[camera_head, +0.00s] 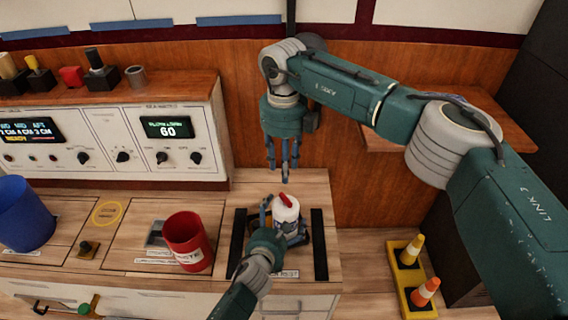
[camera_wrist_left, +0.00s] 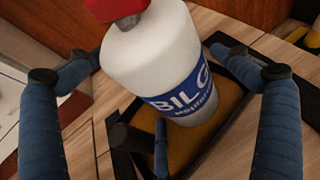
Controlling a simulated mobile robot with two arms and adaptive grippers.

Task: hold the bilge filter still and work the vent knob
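The bilge filter (camera_head: 287,212) is a white canister with a blue lettered band, upright in a dark-rimmed holder on the counter. Its red vent knob (camera_head: 286,199) is on top, and in the left wrist view the knob (camera_wrist_left: 118,8) is cut off by the upper edge. My left gripper (camera_head: 281,226) is at the filter with its fingers spread around it. In the left wrist view gaps show between the side fingers and the canister (camera_wrist_left: 165,55). My right gripper (camera_head: 283,172) points down above the knob, fingers apart and empty, not touching it.
A red cup (camera_head: 187,240) and a blue bin (camera_head: 24,214) stand left of the filter. A control panel (camera_head: 125,143) is behind them. Yellow-orange cones (camera_head: 412,250) stand at the lower right. Dark strips (camera_head: 319,245) flank the filter.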

